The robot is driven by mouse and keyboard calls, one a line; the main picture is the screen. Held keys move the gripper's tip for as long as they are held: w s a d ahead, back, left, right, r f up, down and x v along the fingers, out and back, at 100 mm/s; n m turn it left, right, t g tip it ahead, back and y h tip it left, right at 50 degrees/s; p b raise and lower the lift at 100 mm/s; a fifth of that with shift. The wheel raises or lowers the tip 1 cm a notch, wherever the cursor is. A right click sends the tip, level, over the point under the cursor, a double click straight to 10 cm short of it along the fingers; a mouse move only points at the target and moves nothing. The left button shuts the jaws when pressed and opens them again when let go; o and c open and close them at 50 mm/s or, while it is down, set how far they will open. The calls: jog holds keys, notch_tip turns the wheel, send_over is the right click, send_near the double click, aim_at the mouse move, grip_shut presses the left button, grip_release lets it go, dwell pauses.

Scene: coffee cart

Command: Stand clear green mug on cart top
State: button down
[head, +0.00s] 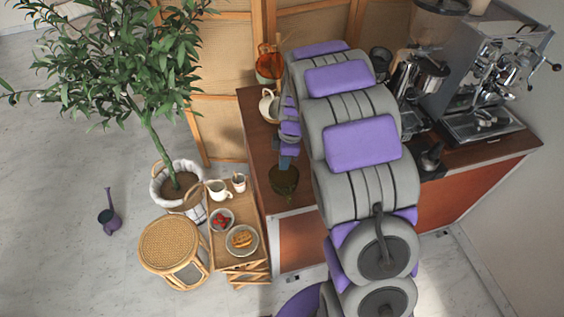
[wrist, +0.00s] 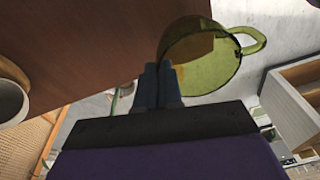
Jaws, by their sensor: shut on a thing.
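The clear green mug (head: 285,181) is at the left front edge of the brown cart top (head: 254,121) in the head view. In the wrist view the mug (wrist: 207,62) shows its open rim, with its green handle at the right. My gripper (wrist: 160,88) is shut on the mug's near wall. In the head view my gripper (head: 286,158) reaches down to the mug from above, and my arm hides much of the cart top. I cannot tell whether the mug's base touches the cart top.
A cream mug (head: 268,105) and an orange pot (head: 269,64) stand on the cart's left side. A coffee machine (head: 485,80) and grinder (head: 416,80) stand at the right. A low wooden tray stand (head: 226,215) with cups and food is left of the cart, beside a stool (head: 170,243).

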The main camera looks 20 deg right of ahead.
jog(key=w+f, duration=0.1)
jog(key=f, duration=0.1)
jog(key=w+f+b, duration=0.1)
jog(key=shift+w+d+f, duration=0.1)
jog(key=shift+w+f, duration=0.25)
jog(key=shift+f, duration=0.05)
jog(key=shift+r, duration=0.1)
jog(key=c, duration=1.3)
grip_release()
